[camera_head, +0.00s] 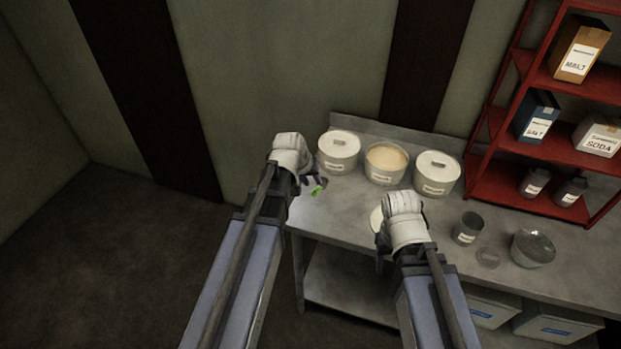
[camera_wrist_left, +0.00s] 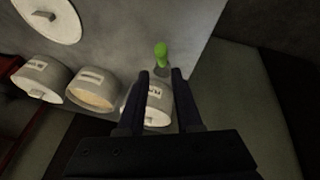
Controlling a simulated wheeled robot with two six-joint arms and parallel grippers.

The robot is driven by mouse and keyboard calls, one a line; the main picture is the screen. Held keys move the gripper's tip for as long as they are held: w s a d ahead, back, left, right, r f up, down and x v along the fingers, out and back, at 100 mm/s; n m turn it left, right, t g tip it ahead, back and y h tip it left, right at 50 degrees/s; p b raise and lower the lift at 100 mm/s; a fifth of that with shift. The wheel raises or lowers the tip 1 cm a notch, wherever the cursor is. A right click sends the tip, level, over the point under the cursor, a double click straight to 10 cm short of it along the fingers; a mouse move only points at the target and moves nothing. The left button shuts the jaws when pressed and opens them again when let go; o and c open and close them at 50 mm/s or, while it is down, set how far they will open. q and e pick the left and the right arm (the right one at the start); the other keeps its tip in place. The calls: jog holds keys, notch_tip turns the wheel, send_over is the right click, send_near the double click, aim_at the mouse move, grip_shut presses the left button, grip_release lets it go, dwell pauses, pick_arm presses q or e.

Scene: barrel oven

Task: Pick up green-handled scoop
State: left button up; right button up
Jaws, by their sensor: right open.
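The scoop's green handle (camera_head: 318,190) is at the left end of the metal table, close to my left gripper (camera_head: 308,182). In the left wrist view the green handle (camera_wrist_left: 160,54) shows just past the tips of my left gripper (camera_wrist_left: 161,73). Its two dark fingers are apart, with no object clearly held between them. The scoop's head is mostly hidden or too dark to make out. My right gripper (camera_head: 382,240) is over the table's front part, beside a white round lid (camera_head: 376,219), its fingers partly hidden by the wrist.
Several white tubs stand along the back, including an open one (camera_head: 386,163) with pale contents. A red shelf (camera_head: 515,190) with boxes rises at far right. The table's left edge is close to the scoop.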

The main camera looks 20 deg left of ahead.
aim_at(316, 188)
pick_arm(q)
jog(key=shift+w+f, duration=0.15)
jog(key=shift+w+f+b, duration=0.1)
jog(key=shift+f+b, duration=0.2)
jog(key=shift+b, duration=0.25)
jog(key=b+x, duration=0.5)
jog(key=shift+w+f, duration=0.2)
jog(key=shift+f, duration=0.15)
jog(key=b+x, duration=0.5)
jog(key=shift+s+f, duration=0.1)
jog(key=shift+f, duration=0.1)
jog(key=shift+r, duration=0.15)
jog(key=shift+c, duration=0.2)
grip_shut()
